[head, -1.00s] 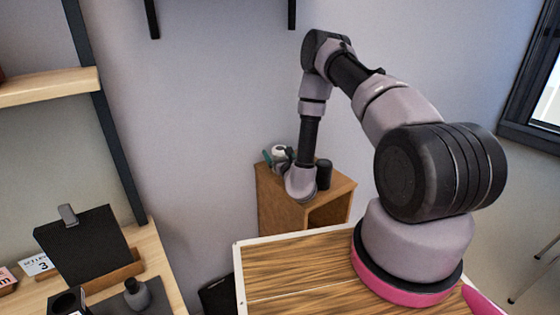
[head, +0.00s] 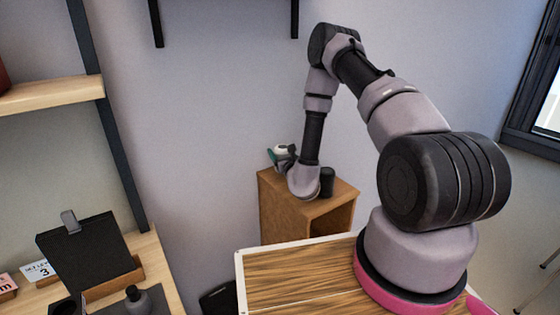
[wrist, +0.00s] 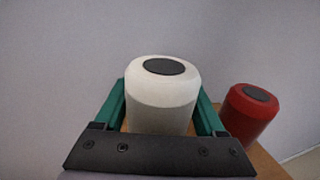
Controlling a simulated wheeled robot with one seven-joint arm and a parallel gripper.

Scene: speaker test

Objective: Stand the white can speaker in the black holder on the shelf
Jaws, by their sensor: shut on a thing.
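The white can speaker (wrist: 163,95) has a dark round top and stands upright between the green fingers of my gripper (wrist: 162,115) in the wrist view. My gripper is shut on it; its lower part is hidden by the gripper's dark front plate. In the head view the white speaker (head: 281,150) shows small at the back left of my wrist, just above the wooden cabinet. A black open-topped box (head: 68,305), which looks like the holder, sits on the shelf (head: 165,275) at the bottom left, cut by the frame edge.
A red can (wrist: 250,113) stands right of the gripper in the wrist view. A higher shelf board (head: 50,95) is above.

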